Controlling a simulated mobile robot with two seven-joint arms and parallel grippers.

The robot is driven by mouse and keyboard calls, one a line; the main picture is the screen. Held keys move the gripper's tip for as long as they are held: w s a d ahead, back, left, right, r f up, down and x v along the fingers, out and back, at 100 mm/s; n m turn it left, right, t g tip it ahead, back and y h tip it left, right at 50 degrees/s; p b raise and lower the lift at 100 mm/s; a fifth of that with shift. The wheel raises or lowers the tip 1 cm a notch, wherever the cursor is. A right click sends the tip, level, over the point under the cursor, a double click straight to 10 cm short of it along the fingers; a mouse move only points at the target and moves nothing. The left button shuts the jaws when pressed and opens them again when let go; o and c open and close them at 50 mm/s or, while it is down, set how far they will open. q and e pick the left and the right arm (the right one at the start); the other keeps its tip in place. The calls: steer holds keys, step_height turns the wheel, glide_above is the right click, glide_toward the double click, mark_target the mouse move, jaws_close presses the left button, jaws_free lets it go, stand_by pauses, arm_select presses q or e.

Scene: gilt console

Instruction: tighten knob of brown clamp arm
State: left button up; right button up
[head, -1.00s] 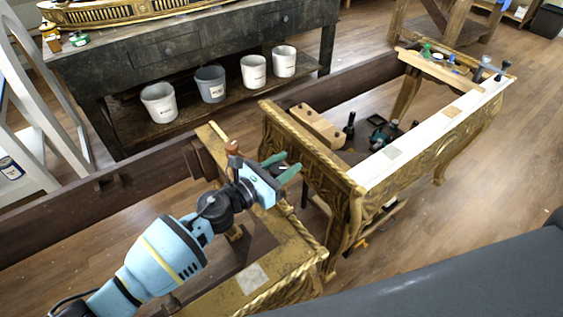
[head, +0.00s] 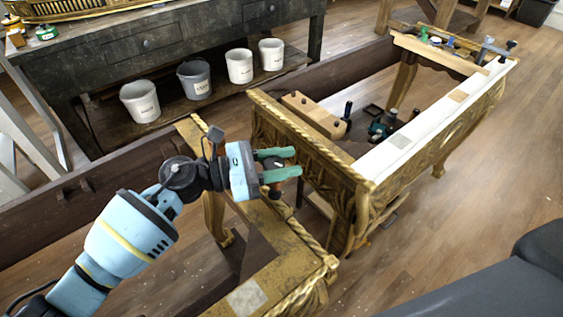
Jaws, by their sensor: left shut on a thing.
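My left gripper (head: 278,165) reaches in from the left with two green fingers over the gilt console's near wooden part. The fingers are shut on a small dark knob (head: 278,163) with a pale mark on top. A reddish-brown piece (head: 275,190) shows just below the fingers and looks like the brown clamp arm; its lower end and how it sits on the wood are partly hidden. A second brown knob-like piece (head: 215,134) shows behind my wrist. My right gripper is not in view.
The gilt console frame (head: 330,187) with a white top strip (head: 405,140) stands to the right. A wooden block (head: 313,113) and dark tools lie inside it. A dark bench (head: 160,45) with several buckets (head: 140,101) stands behind.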

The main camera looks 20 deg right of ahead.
arm_select(q)
steer(key=shift+r, duration=0.45)
steer(key=o, duration=1)
steer(key=shift+f, duration=0.25)
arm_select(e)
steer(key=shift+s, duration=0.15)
arm_select(q)
steer(key=a+b, duration=0.1)
steer(key=a, duration=0.6)
steer(key=shift+w+a, duration=0.2)
steer(key=shift+a, duration=0.2)
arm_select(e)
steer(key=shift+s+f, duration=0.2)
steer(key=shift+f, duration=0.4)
